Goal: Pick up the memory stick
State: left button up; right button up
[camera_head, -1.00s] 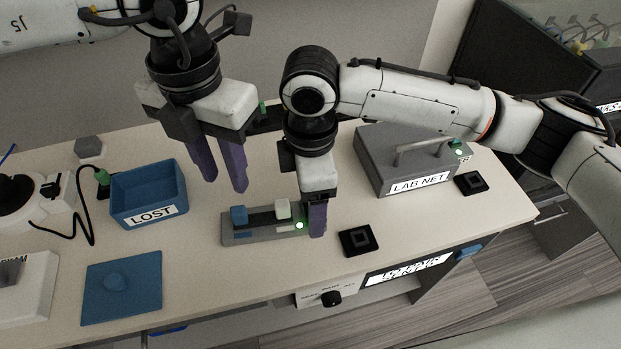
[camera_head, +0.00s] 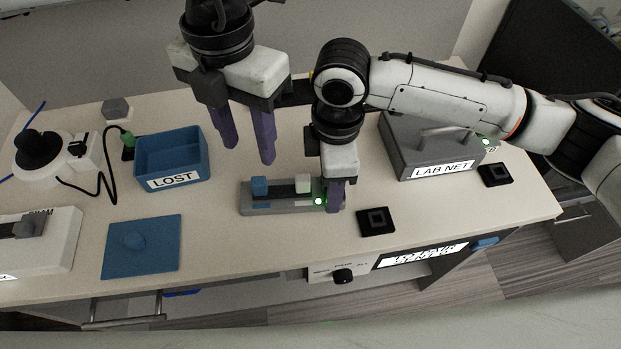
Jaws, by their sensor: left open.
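A grey dock (camera_head: 264,208) on the table holds a blue block (camera_head: 260,186) and a whitish block (camera_head: 303,183), with a lit green lamp at its right end. I cannot tell for sure which piece is the memory stick. My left gripper (camera_head: 250,154) is open and empty, its purple fingers pointing down above and behind the dock's left part. My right gripper (camera_head: 336,209) points down at the dock's right end beside the green lamp. Its fingers overlap in this view, so its opening and any hold are hidden.
A blue LOST bin (camera_head: 173,181) and a blue mat (camera_head: 142,262) lie left of the dock. A grey LAB NET box (camera_head: 405,160) stands right, behind a black square pad (camera_head: 376,222). A black cable (camera_head: 103,195) lies at the left. Bare table separates bin and dock.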

pick_arm(q)
jog(key=m, duration=0.3)
jog(key=m+t, duration=0.4)
jog(key=m, duration=2.3)
send_near(258, 185)
jog(key=x, duration=0.4)
jog(key=shift+d+f, duration=0.25)
jog(key=shift+d, duration=0.1)
jog(key=x, duration=0.5)
jog(key=shift+w+a+f, duration=0.2)
jog(key=shift+a, duration=0.15)
